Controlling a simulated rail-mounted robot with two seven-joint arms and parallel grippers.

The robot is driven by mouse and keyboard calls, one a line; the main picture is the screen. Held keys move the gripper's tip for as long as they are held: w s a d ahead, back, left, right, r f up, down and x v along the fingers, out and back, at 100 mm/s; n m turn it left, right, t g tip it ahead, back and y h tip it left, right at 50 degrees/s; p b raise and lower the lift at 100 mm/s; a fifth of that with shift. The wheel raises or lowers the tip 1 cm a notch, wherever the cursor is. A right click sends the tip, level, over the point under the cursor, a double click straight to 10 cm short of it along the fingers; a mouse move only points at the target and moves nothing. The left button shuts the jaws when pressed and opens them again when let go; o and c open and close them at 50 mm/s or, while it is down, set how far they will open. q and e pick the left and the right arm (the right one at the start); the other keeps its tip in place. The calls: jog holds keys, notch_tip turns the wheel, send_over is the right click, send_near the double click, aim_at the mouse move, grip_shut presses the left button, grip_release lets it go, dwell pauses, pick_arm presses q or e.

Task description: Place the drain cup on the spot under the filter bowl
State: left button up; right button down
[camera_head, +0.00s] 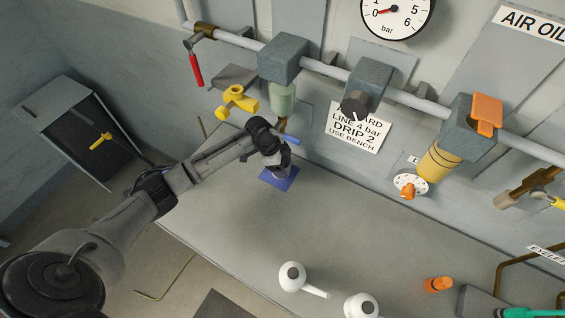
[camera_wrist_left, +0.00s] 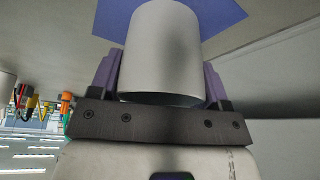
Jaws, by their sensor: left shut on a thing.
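The drain cup (camera_wrist_left: 163,52) is a plain pale grey cylinder in the left wrist view, between the two purple fingers of my left gripper (camera_wrist_left: 162,85). The gripper is shut on it. In the head view my left gripper (camera_head: 281,154) is over the blue square spot (camera_head: 283,184) at the back of the bench, and the wrist hides much of the cup there. The blue spot (camera_wrist_left: 222,14) also shows behind the cup in the left wrist view. I cannot tell whether the cup touches it. The pale green filter bowl (camera_head: 282,101) hangs above, under a grey pipe housing (camera_head: 283,58). My right gripper is out of view.
A yellow valve (camera_head: 237,101) juts out left of the bowl. Two white handled pots (camera_head: 293,277) and an orange piece (camera_head: 438,284) sit along the front of the bench (camera_head: 350,220). The middle of the bench is clear. An orange-topped yellow bowl (camera_head: 438,162) hangs at right.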

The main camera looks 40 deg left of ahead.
pick_arm(q)
jog(key=o, duration=0.9)
jog(key=shift+o, duration=0.2)
jog(key=shift+a+r, duration=0.15)
jog(key=shift+r, duration=0.4)
jog(key=shift+s+a+r, duration=0.25)
jog(key=shift+a+r, duration=0.1)
jog(key=shift+r, duration=0.15)
jog(key=shift+s+a+r, duration=0.25)
jog(key=shift+a+r, duration=0.05)
jog(key=shift+r, duration=0.2)
jog(key=s+a, duration=0.2)
jog(key=a, duration=0.1)
jog(key=s+a, duration=0.2)
jog(key=a, duration=0.1)
jog(key=s+a, duration=0.2)
jog(key=a, duration=0.1)
jog(key=shift+s+a+b, duration=0.1)
jog(key=shift+a+b, duration=0.1)
jog(key=shift+b, duration=0.1)
jog(key=shift+d, duration=0.1)
